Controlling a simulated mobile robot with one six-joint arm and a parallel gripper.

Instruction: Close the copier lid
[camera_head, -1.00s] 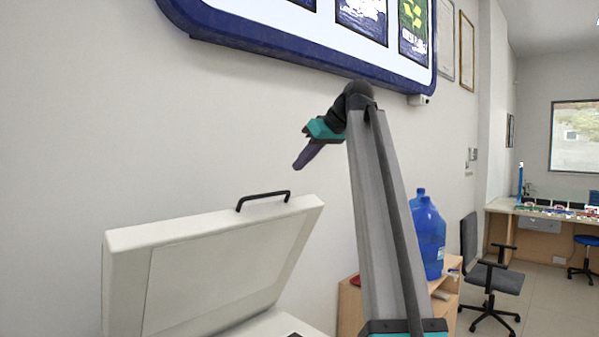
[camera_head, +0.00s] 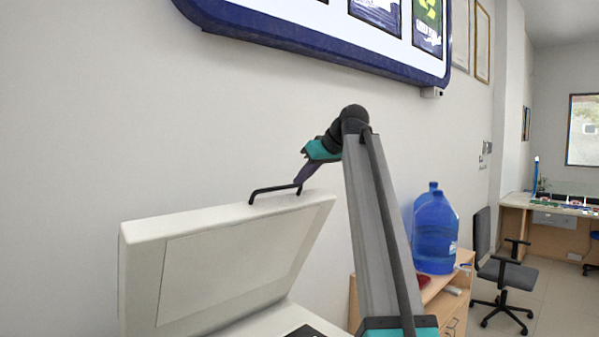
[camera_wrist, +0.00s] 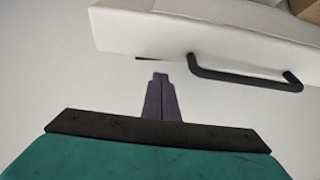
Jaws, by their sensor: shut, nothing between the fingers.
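The copier lid (camera_head: 225,262) stands open, tilted up over the copier body (camera_head: 318,322). Its black handle (camera_head: 274,190) is on the lid's top edge. In the wrist view the lid (camera_wrist: 200,38) crosses the top of the picture, with the handle (camera_wrist: 245,80) at its edge on the right. My gripper (camera_head: 298,186) is shut and empty, pointing down by the right end of the handle in the head view. In the wrist view my gripper's fingers (camera_wrist: 161,80) are together, just short of the lid edge and left of the handle. I cannot tell whether they touch the lid.
A wooden cabinet (camera_head: 455,305) with blue water bottles (camera_head: 435,232) stands right of my arm. An office chair (camera_head: 500,270) and a desk (camera_head: 545,205) are further back. The wall (camera_head: 100,120) is behind the lid, with a blue-framed sign (camera_head: 330,38) above.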

